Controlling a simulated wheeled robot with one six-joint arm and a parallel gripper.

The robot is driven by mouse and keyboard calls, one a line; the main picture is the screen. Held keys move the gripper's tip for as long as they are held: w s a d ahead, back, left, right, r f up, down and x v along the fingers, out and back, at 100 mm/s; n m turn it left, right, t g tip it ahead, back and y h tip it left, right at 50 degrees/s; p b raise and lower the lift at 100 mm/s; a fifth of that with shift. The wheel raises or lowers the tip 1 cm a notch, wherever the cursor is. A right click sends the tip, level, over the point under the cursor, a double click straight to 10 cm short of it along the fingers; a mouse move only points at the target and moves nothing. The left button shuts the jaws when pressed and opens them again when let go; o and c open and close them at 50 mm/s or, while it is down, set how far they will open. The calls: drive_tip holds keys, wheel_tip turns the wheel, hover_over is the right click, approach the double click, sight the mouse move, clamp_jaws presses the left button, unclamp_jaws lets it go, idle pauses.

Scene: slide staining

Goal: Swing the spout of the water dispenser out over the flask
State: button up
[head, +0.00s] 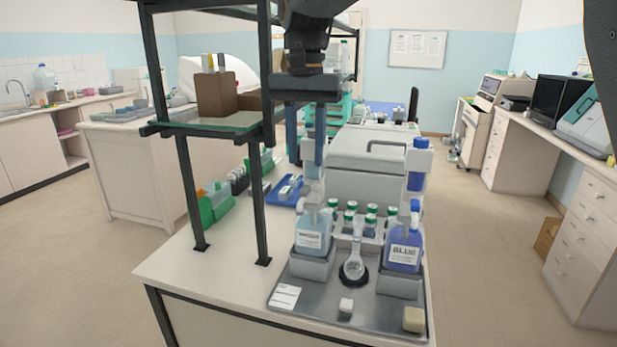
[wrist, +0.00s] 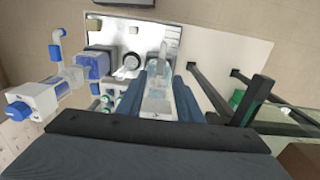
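The water dispenser is the pale-blue labelled bottle (head: 313,235) in the left holder of the metal tray, with a white pump head on top. In the wrist view its white spout (wrist: 172,38) points toward the tray's front edge, to one side of the flask and not over it. The round clear flask (head: 353,265) stands in a dark ring between the two bottles; it also shows in the wrist view (wrist: 131,63). My gripper (wrist: 158,88) points down above the water dispenser, its fingers apart on either side of the pump head. Whether they touch it is unclear.
A blue bottle labelled BLUE (head: 404,250) with its own pump stands right of the flask. Several green-capped bottles (head: 370,218) stand behind. A dark-framed glass shelf (head: 215,125) rises close on the left. The tray's front (head: 320,312) is mostly clear.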

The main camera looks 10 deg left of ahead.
sight(305, 188)
wheel_tip(305, 188, down, 7)
drive_tip(key=shift+s+f+p, duration=0.1)
drive_tip(key=shift+f+p, duration=0.1)
drive_tip(key=shift+p, duration=0.75)
drive_tip(key=shift+a, duration=0.1)
drive_tip(key=shift+c, duration=0.5)
clamp_jaws()
